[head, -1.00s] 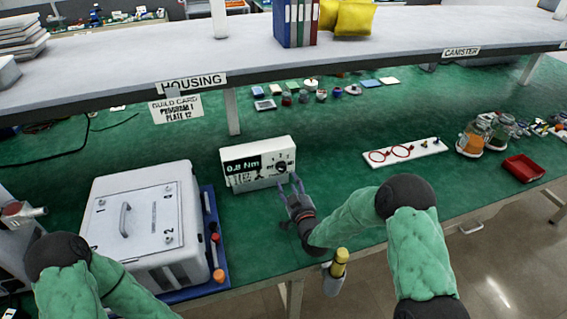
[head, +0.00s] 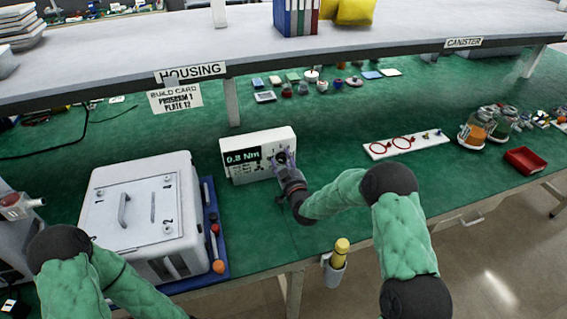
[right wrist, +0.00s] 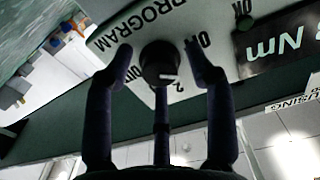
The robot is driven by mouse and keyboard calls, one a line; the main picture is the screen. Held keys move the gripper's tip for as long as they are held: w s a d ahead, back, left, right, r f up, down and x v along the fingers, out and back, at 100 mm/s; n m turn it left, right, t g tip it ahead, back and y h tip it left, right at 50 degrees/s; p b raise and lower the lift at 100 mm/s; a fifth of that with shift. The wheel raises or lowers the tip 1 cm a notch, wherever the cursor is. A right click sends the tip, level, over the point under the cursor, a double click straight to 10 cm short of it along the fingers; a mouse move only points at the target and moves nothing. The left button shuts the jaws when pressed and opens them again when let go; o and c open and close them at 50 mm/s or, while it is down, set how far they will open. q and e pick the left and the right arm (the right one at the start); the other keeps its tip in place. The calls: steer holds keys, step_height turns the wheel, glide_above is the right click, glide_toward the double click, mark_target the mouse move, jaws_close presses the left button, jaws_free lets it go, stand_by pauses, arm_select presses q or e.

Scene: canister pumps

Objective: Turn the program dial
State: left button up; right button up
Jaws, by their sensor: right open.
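The white controller box (head: 240,168) stands on the green bench below the HOUSING label, its display (head: 242,157) reading 0.8 Nm. Its black program dial (right wrist: 158,64) shows in the right wrist view under the word PROGRAM, with a 2 beside it. My right gripper (head: 284,160) is at the right part of the box front and hides most of the dial in the head view. In the right wrist view the open fingers (right wrist: 163,70) are on both sides of the dial, and I cannot tell whether they touch it. My left gripper is outside the views; only its arm shows.
The build card (head: 175,98) reads PROGRAM 1, PLATE 12. A white lidded housing (head: 140,215) stands left of the controller on a blue mat with tools. A white strip with red rings (head: 405,144) lies to the right. A shelf overhangs behind.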

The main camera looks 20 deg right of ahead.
jaws_close()
steer(key=shift+m+b, duration=0.4)
steer(key=shift+b, duration=0.15)
steer(key=shift+m+b, duration=0.55)
steer(key=shift+m, duration=0.15)
steer(key=shift+r, duration=0.1)
jaws_free()
steer(key=shift+s, duration=0.1)
